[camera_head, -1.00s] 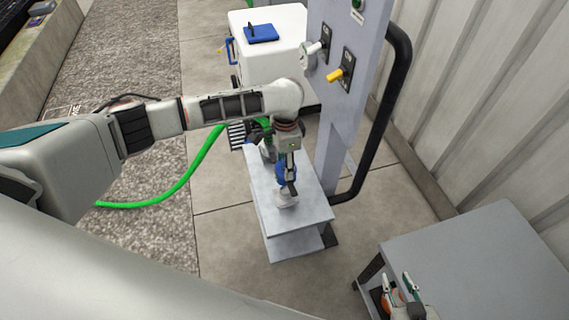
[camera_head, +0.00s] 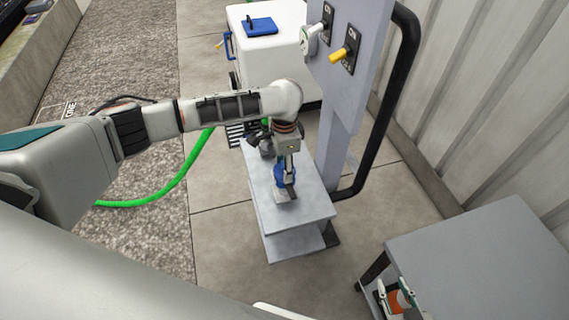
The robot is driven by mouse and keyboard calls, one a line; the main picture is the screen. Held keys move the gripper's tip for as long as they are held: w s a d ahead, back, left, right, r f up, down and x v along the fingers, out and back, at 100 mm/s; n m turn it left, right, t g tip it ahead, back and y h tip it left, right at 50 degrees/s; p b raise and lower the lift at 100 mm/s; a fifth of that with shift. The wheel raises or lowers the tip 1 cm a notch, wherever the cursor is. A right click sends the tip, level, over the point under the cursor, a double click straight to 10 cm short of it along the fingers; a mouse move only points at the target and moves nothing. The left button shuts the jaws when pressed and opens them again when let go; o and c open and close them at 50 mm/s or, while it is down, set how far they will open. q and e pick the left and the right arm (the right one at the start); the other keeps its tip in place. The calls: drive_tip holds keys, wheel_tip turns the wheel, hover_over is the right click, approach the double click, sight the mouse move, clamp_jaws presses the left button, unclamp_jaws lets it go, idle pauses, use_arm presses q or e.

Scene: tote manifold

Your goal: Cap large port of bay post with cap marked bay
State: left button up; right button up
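A lilac-grey post (camera_head: 348,100) stands at upper centre with switch plates, a grey-white round fitting (camera_head: 310,40) and a yellow lever (camera_head: 338,55). I cannot tell which part is the large port. My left gripper (camera_head: 286,188) points down over a low grey bench (camera_head: 310,212), by a blue piece (camera_head: 279,175) and a small whitish piece (camera_head: 283,196); its grip is too small to tell. My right gripper (camera_head: 392,284) is at the bottom right with green-tipped fingers apart; an orange and white part shows between them, which I cannot identify. No cap marking is readable.
A grey table (camera_head: 480,250) stands at lower right beside my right gripper. A black bent pipe (camera_head: 388,120) runs beside the post. A white box (camera_head: 270,50) with a blue item on top stands behind. A green hose (camera_head: 178,180) lies at left. Open floor is around the bench.

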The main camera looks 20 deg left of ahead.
use_arm(q)
drive_tip(key=shift+f+b, duration=0.5)
drive_tip(key=shift+f, duration=2.65)
drive_tip(key=o, duration=1.3)
wheel_tip(320, 180, up, 12)
drive_tip(key=shift+r, duration=0.1)
